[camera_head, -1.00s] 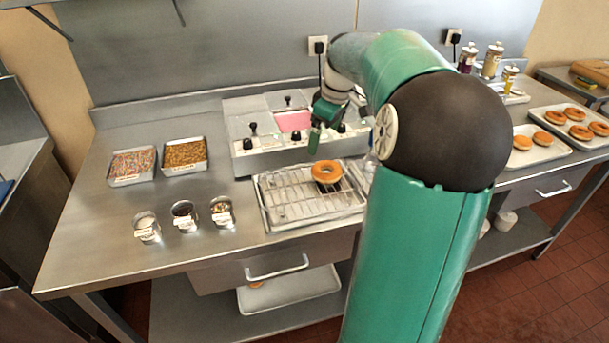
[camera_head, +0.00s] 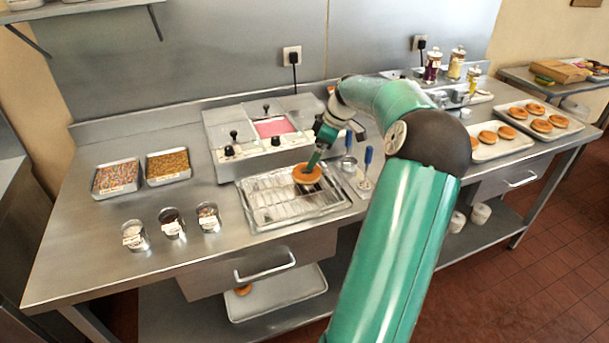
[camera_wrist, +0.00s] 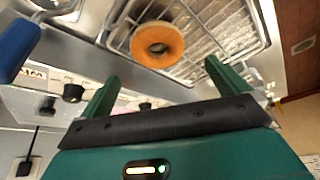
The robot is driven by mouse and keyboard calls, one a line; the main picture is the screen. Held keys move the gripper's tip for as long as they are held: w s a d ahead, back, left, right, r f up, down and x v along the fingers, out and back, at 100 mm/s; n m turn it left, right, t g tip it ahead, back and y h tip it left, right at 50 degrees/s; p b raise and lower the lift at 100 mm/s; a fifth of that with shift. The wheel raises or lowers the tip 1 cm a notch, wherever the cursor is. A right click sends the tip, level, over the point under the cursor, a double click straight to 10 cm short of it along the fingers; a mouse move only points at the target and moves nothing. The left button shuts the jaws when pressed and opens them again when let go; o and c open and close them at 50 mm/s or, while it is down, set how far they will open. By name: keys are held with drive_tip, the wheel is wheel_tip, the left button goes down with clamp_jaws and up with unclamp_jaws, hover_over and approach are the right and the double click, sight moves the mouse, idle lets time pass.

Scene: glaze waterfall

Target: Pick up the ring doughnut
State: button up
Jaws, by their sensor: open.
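The ring doughnut (camera_head: 307,174) is golden brown and lies on the wire rack (camera_head: 262,207) over a metal tray. In the wrist view the doughnut (camera_wrist: 157,45) is at the top middle, with its hole showing. My gripper (camera_head: 313,166) is just over the doughnut in the head view and hides part of it. In the wrist view the two green fingers of my gripper (camera_wrist: 160,80) are spread apart and empty, with the doughnut beyond and between their tips.
A glaze warmer (camera_head: 262,130) with a pink well stands behind the rack. Blue-handled tools (camera_head: 367,163) lie right of it. Sprinkle trays (camera_head: 115,178) and small topping cups (camera_head: 172,223) are at left. More doughnuts (camera_head: 541,126) sit on trays at right.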

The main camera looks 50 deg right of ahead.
sight(298, 175)
drive_tip(key=x, duration=0.8)
drive_tip(key=shift+d+f, duration=0.1)
drive_tip(key=shift+d, duration=0.05)
drive_tip(key=shift+s, duration=0.1)
drive_tip(key=shift+c, duration=0.4)
drive_tip(key=c, duration=0.8)
